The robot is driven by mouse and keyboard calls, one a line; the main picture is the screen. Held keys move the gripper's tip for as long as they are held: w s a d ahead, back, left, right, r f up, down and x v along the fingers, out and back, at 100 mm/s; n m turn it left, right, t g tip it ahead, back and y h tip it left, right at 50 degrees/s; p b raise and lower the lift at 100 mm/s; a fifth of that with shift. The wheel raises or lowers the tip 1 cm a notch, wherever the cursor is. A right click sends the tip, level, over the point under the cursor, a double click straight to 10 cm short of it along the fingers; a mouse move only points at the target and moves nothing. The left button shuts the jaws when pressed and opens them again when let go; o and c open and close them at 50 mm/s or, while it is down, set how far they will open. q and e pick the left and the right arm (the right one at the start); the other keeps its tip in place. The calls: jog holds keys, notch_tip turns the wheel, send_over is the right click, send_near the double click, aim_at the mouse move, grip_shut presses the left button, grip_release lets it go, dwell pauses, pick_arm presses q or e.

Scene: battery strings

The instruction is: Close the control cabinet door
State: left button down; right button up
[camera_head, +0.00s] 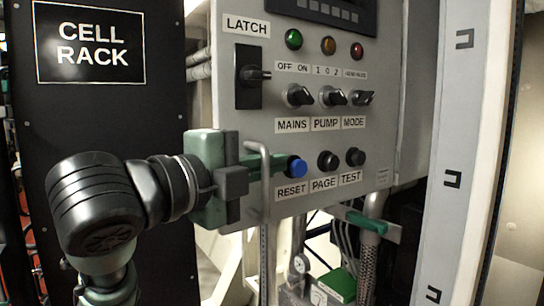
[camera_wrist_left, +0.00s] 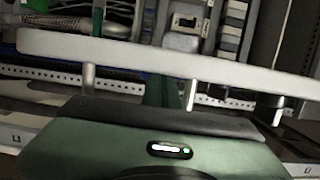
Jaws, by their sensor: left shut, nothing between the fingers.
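A grey control panel (camera_head: 305,125) with a black latch (camera_head: 250,77), lamps, knobs and buttons fills the middle of the head view. I cannot tell from this view whether it is the cabinet door itself or how far any door stands open. My left gripper (camera_head: 270,160) is in front of the panel's lower left part, near the blue RESET button (camera_head: 297,167), shut and empty. A grey vertical bar (camera_head: 264,225) crosses in front of its fingers. In the left wrist view, a pale bar with short posts (camera_wrist_left: 220,70) crosses above the green gripper body; contact is unclear.
A black CELL RACK panel (camera_head: 95,150) stands at the left. A pale slotted upright (camera_head: 455,170) stands at the right. Hoses and a green lever-like piece (camera_head: 375,226) are below the panel. The wrist view shows rails and terminal blocks (camera_wrist_left: 232,25) beyond the bar.

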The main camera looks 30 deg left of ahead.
jog(key=shift+w+r, duration=0.1)
jog(key=shift+w, duration=0.25)
